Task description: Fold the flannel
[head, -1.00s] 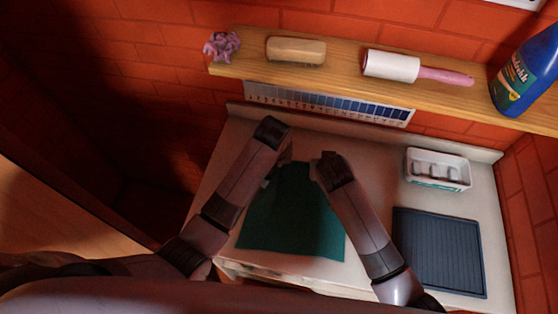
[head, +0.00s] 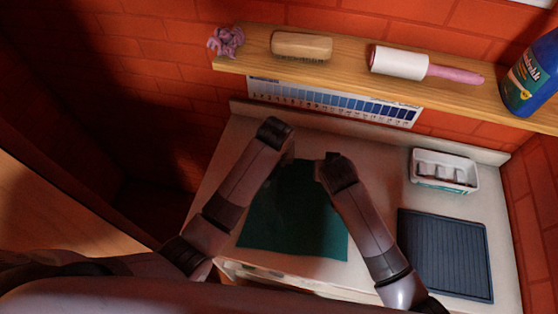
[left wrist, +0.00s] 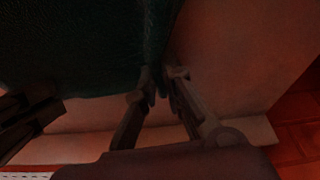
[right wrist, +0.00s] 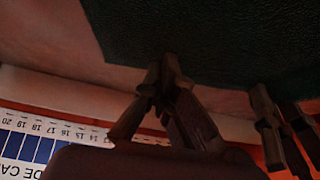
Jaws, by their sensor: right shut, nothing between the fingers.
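The flannel is a dark green cloth (head: 295,225) lying on the pale counter, its near part flat. My left gripper (left wrist: 162,82) is at the cloth's far left corner, its fingertips close together by the cloth edge. I cannot tell whether they pinch it. In the head view my left forearm hides these fingers. My right gripper (right wrist: 163,75) is shut at the cloth's far edge, near the other corner, with nothing between its fingers. The flannel also shows in the left wrist view (left wrist: 80,45) and the right wrist view (right wrist: 200,35). The two grippers are close together.
A dark ribbed mat (head: 445,255) and a white tray (head: 443,171) lie right of my right arm. A wooden shelf (head: 350,70) above holds a brush (head: 301,46), a lint roller (head: 400,62), a purple scrunchie (head: 226,41) and a blue bottle (head: 530,75).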

